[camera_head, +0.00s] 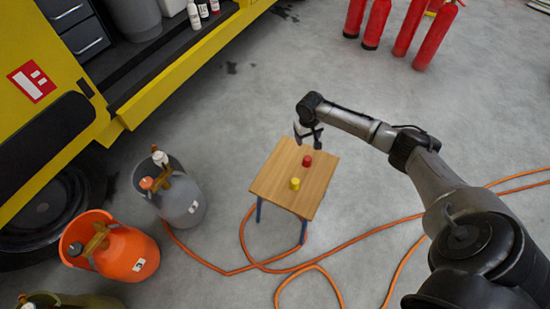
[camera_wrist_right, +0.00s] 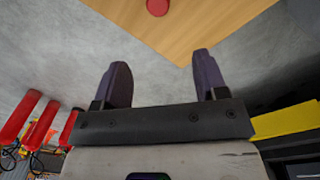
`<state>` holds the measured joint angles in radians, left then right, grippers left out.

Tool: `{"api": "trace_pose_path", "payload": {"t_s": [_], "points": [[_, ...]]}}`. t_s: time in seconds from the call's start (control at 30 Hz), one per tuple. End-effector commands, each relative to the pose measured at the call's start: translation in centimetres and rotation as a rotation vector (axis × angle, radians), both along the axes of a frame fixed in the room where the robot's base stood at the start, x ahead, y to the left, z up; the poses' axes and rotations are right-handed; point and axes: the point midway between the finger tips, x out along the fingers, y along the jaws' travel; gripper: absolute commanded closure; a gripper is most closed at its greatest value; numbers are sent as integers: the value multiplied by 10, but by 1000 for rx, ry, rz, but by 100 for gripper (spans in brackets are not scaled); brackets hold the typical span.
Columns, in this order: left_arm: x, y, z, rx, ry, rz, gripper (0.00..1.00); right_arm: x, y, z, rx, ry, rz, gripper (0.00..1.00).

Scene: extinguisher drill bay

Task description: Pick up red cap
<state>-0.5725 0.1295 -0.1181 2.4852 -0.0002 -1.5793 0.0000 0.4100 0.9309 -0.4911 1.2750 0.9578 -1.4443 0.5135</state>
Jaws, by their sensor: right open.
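A red cap (camera_head: 307,161) stands on a small wooden table (camera_head: 280,185), toward its far side. It also shows at the top edge of the right wrist view (camera_wrist_right: 157,7), beyond the fingertips. My right gripper (camera_head: 310,143) is at the far edge of the table, above and behind the red cap. In the right wrist view its two dark fingers (camera_wrist_right: 160,72) are spread apart with nothing between them. My left gripper does not show.
An orange hose (camera_head: 345,237) lies looped on the floor by the table. A grey cylinder (camera_head: 180,200) and an orange cylinder (camera_head: 127,253) stand to the left. Red extinguishers (camera_head: 435,35) stand at the back right. A yellow truck (camera_head: 70,100) fills the upper left.

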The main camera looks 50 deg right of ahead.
Motion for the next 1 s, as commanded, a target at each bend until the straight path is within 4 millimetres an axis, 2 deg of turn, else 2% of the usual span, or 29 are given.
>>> {"api": "trace_pose_path", "payload": {"t_s": [0.1, 0.27, 0.7, 0.83, 1.0], "points": [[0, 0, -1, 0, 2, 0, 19, 3, 9, 0, 54, -21, -122, 34], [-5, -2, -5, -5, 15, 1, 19, 4, 10, -3, 53, -31, -216, 34], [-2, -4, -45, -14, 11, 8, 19, 5, 10, -71, 51, -32, -240, 34], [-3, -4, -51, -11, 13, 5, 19, 5, 10, -82, 52, -33, -238, 34], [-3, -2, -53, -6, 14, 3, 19, 5, 10, -87, 51, -33, -237, 34]]}}
